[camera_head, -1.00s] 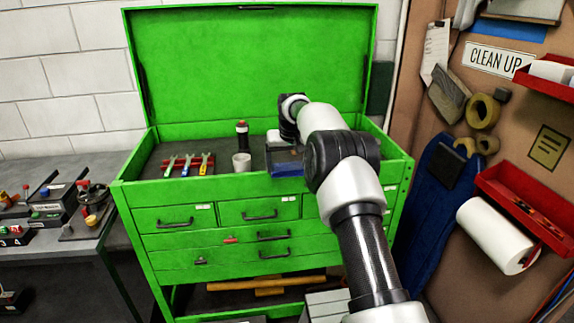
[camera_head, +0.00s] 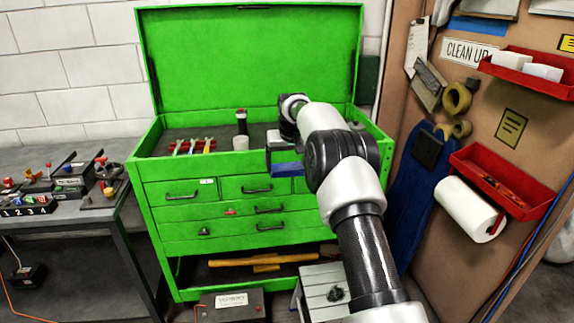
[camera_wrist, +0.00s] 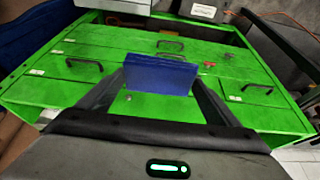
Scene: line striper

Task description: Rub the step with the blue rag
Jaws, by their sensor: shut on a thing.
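The blue rag (camera_head: 286,169) is a folded block-like piece in front of the green chest's upper front edge. It also shows between the fingers in the wrist view (camera_wrist: 160,75). My gripper (camera_wrist: 158,88) is shut on it. In the head view my gripper (camera_head: 283,147) is partly hidden behind my arm. The step (camera_head: 318,280) is a light grey slatted stool on the floor before the chest, at the lower right, with a dark patch on top. My forearm hides its right side. Its edge shows at the top of the wrist view (camera_wrist: 125,5). The rag is apart from the step.
The green tool chest (camera_head: 190,230) stands open with a bottle, a cup and wrenches in its top. A dark labelled box (camera_head: 230,305) is on the floor left of the step. A bench (camera_head: 60,220) stands left; a brown board (camera_head: 510,235) with red trays stands right.

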